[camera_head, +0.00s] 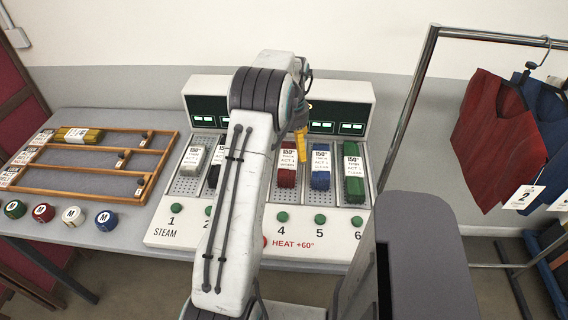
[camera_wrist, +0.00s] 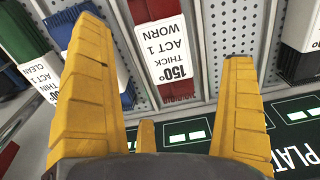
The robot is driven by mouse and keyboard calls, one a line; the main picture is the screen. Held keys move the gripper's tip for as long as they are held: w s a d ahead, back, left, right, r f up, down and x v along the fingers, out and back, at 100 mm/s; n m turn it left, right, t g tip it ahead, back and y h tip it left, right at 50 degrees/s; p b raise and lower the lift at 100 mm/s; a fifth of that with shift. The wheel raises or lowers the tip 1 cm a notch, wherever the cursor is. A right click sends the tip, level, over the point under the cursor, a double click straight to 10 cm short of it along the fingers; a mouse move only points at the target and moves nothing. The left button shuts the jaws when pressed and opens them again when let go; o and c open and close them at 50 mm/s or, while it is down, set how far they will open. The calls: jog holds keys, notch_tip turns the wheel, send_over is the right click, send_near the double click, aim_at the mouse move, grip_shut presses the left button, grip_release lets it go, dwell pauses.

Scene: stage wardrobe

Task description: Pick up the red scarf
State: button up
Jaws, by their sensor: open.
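The red scarf (camera_head: 287,180) lies folded in slot 4 of the steam machine (camera_head: 168,228), with a white paper band around it. In the wrist view the scarf (camera_wrist: 150,9) shows between my fingers, and its band reads 150°, thick, act 1, worn. My gripper (camera_wrist: 163,45) is open, its yellow fingers wide apart with nothing between their tips. In the head view my gripper (camera_head: 301,145) hangs over the machine close to the scarf's far end. I cannot tell how high it is above it.
Blue (camera_head: 320,182) and green (camera_head: 354,188) folded scarves lie to the right, grey (camera_head: 191,184) and black ones to the left. My arm hides slot 3. A wooden rack (camera_head: 160,166) and round tokens stand left. A clothes rail (camera_head: 412,90) stands right.

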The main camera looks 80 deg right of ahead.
aim_at(292, 158)
jog(key=shift+s+f+p, duration=0.15)
jog(key=shift+f+p, duration=0.55)
jog(key=shift+f, duration=2.65)
jog(key=c, duration=1.3)
jog(key=shift+o, duration=0.2)
jog(key=shift+r, duration=0.1)
